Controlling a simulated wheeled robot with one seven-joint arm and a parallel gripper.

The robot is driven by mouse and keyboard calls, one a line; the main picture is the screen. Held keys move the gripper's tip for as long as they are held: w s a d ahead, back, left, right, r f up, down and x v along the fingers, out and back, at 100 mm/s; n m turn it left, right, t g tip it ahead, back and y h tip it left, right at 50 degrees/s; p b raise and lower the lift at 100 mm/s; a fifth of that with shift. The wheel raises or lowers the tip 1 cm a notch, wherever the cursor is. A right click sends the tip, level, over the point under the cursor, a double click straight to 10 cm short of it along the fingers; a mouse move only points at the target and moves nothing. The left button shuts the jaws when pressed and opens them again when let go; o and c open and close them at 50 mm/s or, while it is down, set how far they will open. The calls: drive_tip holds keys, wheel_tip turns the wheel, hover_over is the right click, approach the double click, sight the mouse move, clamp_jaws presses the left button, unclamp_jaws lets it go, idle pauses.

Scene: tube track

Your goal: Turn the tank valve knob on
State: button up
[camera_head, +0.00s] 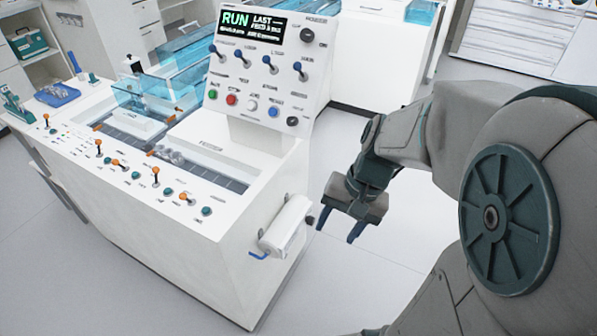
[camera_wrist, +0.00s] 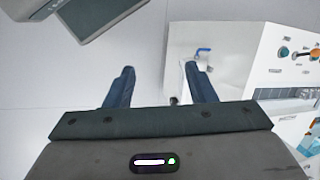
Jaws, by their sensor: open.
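A white tank (camera_head: 286,226) is mounted on the near right side of the white machine. A blue lever (camera_head: 259,255) sticks out at its lower front, and it also shows in the wrist view (camera_wrist: 203,51). A small dark knob (camera_head: 310,220) sits at the tank's right end, and it shows near the right finger in the wrist view (camera_wrist: 173,101). I cannot tell for sure which of these is the valve knob. My gripper (camera_head: 338,231) is open and empty, pointing down to the right of the tank, apart from it. Its blue fingers (camera_wrist: 158,72) are spread in the wrist view.
The white machine has a control panel (camera_head: 265,60) with a RUN display, blue levers and coloured buttons. Orange-topped switches (camera_head: 120,165) line its front ledge. Clear blue troughs (camera_head: 160,95) stand behind. The floor (camera_head: 370,285) around my gripper is free.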

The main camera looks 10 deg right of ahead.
drive_tip(key=w+f+m+y+b, duration=0.4)
drive_tip(key=f+b, duration=0.3)
drive_tip(key=f, duration=0.5)
drive_tip(key=m+t+y+b, duration=0.7)
drive_tip(key=m+t+b, duration=0.4)
drive_tip(key=m+b, duration=0.3)
approach(313, 222)
drive_tip(key=b+x, duration=0.4)
drive_tip(key=x, duration=0.4)
drive_tip(key=shift+w+f, duration=0.2)
drive_tip(key=shift+w+a+r, duration=0.1)
drive_tip(key=shift+w+a, duration=0.3)
drive_tip(key=shift+a, duration=0.05)
drive_tip(key=c, duration=1)
